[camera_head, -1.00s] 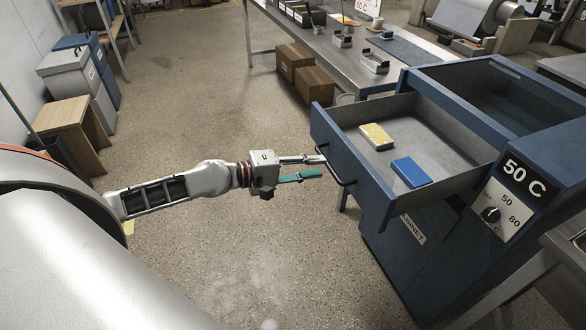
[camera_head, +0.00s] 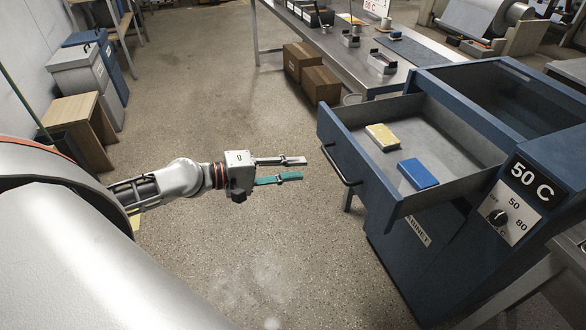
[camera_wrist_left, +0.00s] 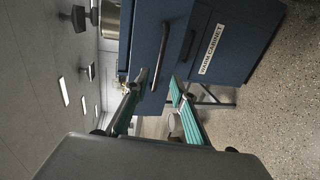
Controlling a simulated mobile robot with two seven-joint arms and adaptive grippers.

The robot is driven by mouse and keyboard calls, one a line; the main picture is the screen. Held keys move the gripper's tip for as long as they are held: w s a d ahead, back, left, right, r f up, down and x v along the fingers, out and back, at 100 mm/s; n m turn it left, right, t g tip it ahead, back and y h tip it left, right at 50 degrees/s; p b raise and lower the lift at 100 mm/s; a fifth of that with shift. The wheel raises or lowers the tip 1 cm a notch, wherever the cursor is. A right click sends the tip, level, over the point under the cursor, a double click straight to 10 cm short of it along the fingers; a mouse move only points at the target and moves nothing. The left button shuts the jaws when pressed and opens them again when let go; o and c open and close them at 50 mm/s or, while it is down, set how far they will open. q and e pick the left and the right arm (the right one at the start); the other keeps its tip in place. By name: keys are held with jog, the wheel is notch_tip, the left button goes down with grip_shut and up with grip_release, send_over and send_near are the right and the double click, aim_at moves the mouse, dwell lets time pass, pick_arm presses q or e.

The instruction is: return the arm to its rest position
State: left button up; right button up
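My left gripper (camera_head: 296,170) is open and empty, with its two teal-padded fingers apart. It hangs over the floor, left of the pulled-out drawer of the blue cabinet, with a gap between its tips and the drawer handle (camera_head: 338,166). In the left wrist view the open fingers (camera_wrist_left: 157,83) point toward the cabinet front and its label (camera_wrist_left: 211,49). The drawer (camera_head: 360,165) stands open and holds a yellow block (camera_head: 382,137) and a blue block (camera_head: 418,173). My right gripper is not in view.
The blue cabinet (camera_head: 440,255) with a 50 C dial fills the right. A long metal bench (camera_head: 340,58) with small items runs behind it, with cardboard boxes (camera_head: 320,84) below. Bins and a wooden stool (camera_head: 80,120) stand at the left. The floor between is clear.

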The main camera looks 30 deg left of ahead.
pick_arm(q)
jog(key=s+d+f+m+y, duration=0.2)
jog(key=s+f+m, duration=0.3)
jog(key=f, duration=0.3)
jog(key=s+d+f+m+g+y, duration=0.1)
jog(key=s+d+f+m+y, duration=0.1)
jog(key=s+d+f+m, duration=0.3)
jog(key=s+d+f+m+y, duration=0.3)
jog(key=s+f, duration=0.5)
jog(key=f, duration=0.5)
jog(key=shift+s+d+f+m+g, duration=0.15)
jog(key=shift+d+m+g, duration=0.25)
jog(key=shift+m, duration=0.5)
